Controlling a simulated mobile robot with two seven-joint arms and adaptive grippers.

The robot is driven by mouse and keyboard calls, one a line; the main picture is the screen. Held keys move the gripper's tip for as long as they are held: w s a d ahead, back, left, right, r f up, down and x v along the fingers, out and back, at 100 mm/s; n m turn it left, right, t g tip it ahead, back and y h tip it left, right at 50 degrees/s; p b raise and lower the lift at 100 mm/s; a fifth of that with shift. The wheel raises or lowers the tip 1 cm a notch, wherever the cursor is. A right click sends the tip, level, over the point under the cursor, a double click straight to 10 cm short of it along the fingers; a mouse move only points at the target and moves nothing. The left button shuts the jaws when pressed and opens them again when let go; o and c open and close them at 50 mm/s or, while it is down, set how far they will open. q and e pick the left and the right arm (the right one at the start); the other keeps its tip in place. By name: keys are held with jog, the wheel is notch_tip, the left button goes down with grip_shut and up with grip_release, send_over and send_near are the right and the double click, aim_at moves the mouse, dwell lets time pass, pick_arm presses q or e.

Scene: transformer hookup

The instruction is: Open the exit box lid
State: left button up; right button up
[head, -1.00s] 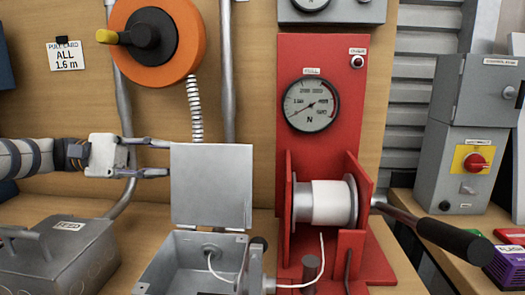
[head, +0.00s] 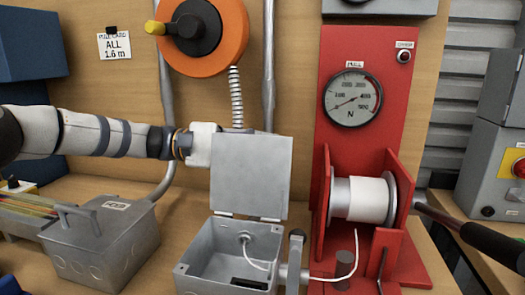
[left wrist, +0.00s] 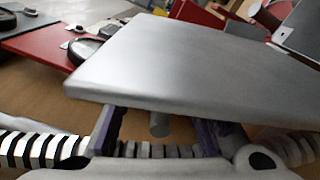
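The exit box (head: 233,258) is a grey metal box in the middle of the head view, with a white cord inside. Its lid (head: 250,178) is a flat grey plate standing up along the back edge, so the box is open. My left gripper (head: 230,137) is at the lid's upper left edge, its fingers mostly hidden behind the plate. In the left wrist view the gripper (left wrist: 158,132) has its two fingers apart, with the lid (left wrist: 190,65) across in front of them. I cannot tell whether they touch. My right gripper is not in view.
A red winch stand (head: 335,70) with a white drum (head: 365,200) and black crank handle (head: 490,240) stands right of the box. A grey feed box (head: 105,245) is at left. An orange reel (head: 200,35) hangs on the wooden back wall.

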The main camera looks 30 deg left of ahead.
aim_at(260, 143)
pick_arm(q)
grip_shut()
jog(key=shift+s+d+r+m+p, duration=0.15)
jog(key=shift+s+r+m+p, duration=0.6)
jog(key=shift+r+p, duration=0.15)
jog(key=shift+s+d+r, duration=0.1)
jog(key=shift+s+r, duration=0.05)
jog(key=shift+s, duration=0.15)
jog(key=shift+f, duration=0.25)
grip_release()
jog(key=shift+s, duration=0.1)
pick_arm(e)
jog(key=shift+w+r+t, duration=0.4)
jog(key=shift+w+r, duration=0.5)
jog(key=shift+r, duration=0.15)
pick_arm(q)
jog(key=shift+f, duration=0.1)
jog(key=v, duration=1.2)
